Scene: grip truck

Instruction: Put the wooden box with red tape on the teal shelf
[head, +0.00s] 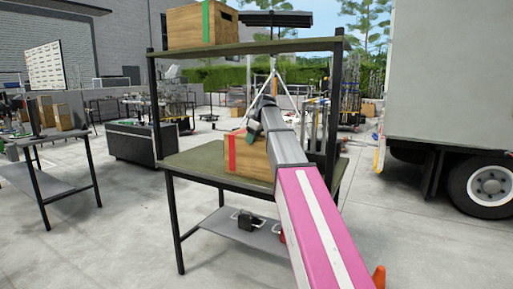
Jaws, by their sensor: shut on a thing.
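The wooden box with red tape (250,163) is at the middle, olive-green level of a black-framed rack, with a vertical red strip on its left part. My arm reaches in from the lower right and covers the box's right side. My gripper (254,128) is at the top of the box and shut on it; its fingertips are mostly hidden. I cannot tell whether the box rests on the surface or hangs just above it. The rack's middle level (190,160) and top level (300,45) look olive green; no shelf looks clearly teal.
A wooden box with green tape (200,25) and a dark flat fixture (275,19) are on the top level. A grey lower shelf (225,228) holds a dark item. A truck (450,80) stands right, a grey table (50,180) left. Black posts flank the middle level.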

